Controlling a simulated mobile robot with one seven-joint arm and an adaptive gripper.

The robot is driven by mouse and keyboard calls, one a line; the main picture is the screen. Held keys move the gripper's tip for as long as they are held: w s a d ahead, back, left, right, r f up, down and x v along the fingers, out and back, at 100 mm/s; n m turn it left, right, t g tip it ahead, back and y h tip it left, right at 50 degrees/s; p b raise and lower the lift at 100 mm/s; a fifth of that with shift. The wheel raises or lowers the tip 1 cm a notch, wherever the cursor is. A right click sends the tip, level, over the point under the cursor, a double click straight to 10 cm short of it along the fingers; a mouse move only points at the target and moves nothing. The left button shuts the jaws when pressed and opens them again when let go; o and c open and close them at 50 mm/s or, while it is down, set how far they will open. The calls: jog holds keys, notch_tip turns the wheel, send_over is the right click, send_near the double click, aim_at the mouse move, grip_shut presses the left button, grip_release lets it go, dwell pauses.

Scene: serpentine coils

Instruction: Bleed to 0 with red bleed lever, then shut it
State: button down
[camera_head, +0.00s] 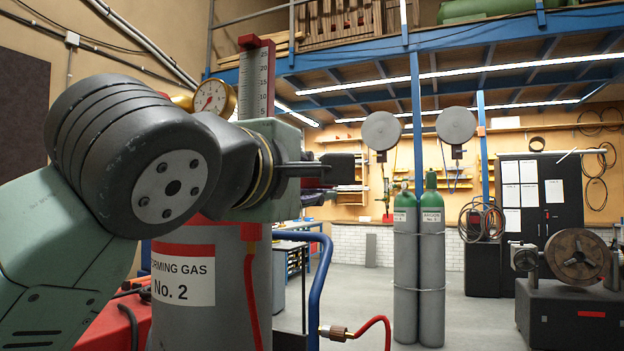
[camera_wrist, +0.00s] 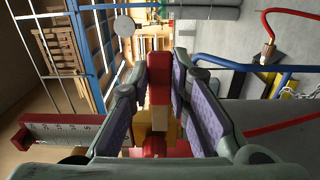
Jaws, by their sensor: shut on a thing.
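In the wrist view the red bleed lever (camera_wrist: 159,68) stands between the two purple-padded fingers of my gripper (camera_wrist: 163,72), which is shut on it. Behind it are a yellow brass body and red parts (camera_wrist: 153,140). In the head view my gripper (camera_head: 325,170) is seen side-on at the top of the grey FORMING GAS No. 2 cylinder (camera_head: 215,320); the lever cannot be made out there. A round brass-rimmed gauge (camera_head: 210,97) shows behind my wrist; its reading is too small to tell. A red-framed upright scale (camera_head: 254,85) is numbered up to 25; its lower end is hidden.
A blue bent pipe (camera_head: 318,285) and a red hose (camera_head: 375,330) with a brass fitting (camera_head: 337,332) are close to the right of the cylinder. Two argon cylinders (camera_head: 418,290) stand farther off. Grey floor is open between.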

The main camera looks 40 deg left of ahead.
jog(key=c, duration=1.5)
grip_release()
jog(key=shift+s, duration=0.1)
jog(key=v, duration=0.7)
jog(key=shift+s+d, duration=0.15)
